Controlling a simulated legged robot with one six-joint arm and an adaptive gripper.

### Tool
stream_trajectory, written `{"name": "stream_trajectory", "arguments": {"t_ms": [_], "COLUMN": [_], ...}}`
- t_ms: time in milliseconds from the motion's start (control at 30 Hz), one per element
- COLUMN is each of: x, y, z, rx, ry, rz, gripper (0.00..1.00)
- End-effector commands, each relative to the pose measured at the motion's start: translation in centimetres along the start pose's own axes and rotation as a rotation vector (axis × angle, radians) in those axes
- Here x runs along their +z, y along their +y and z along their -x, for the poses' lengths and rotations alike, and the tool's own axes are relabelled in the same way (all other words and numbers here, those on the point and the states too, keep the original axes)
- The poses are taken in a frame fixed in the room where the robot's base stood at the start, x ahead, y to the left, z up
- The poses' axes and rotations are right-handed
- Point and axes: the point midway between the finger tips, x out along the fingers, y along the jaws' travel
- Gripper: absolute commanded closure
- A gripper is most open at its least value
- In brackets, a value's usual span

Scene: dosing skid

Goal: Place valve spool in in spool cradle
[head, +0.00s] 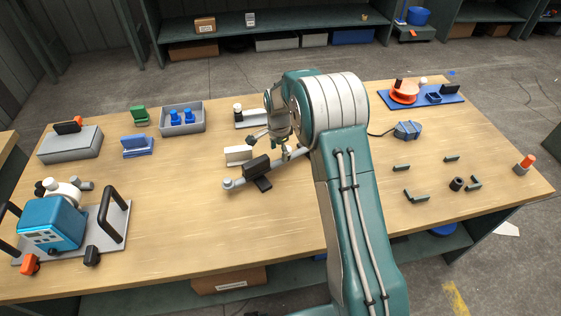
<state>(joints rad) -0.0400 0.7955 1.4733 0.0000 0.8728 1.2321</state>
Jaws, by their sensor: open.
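A small off-white block (238,154), possibly the spool cradle, stands just behind the rod; I cannot tell for sure. Nothing shows between the fingers. The arm and gripper partly hide the rod's right end, so contact cannot be told.
A grey plate with a black-and-white cylinder (238,112) lies behind my gripper. A grey tray with blue parts (183,119) is back left. A teal device (54,224) with handles is front left. Small dark brackets (416,197) lie right. The front middle of the table is clear.

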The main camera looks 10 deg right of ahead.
Motion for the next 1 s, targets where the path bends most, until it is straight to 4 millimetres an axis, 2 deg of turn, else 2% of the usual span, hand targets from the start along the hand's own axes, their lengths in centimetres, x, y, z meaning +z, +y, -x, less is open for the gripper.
{"name": "stream_trajectory", "arguments": {"t_ms": [167,467,700,733,767,800,900,1000], "x": [0.0,-0.2,-0.2,-0.2,-0.2,-0.2,-0.2,-0.2], "y": [0.0,-0.1,-0.1,-0.1,-0.1,-0.1,-0.1,-0.1], "z": [-1.1,-5.3,-5.7,-5.7,-5.7,-5.7,-5.7,-5.7], "rx": [0.001,0.002,-0.002,-0.001,-0.001,-0.001,-0.001,-0.001], "ry": [0.000,-0.001,0.001,0.001,0.001,0.000,0.000,0.000], "rz": [0.001,0.001,0.001,0.001,0.001,0.001,0.001,0.001], "gripper": [0.24,0.24,0.24,0.29,0.42,0.60,1.00,1.00]}}
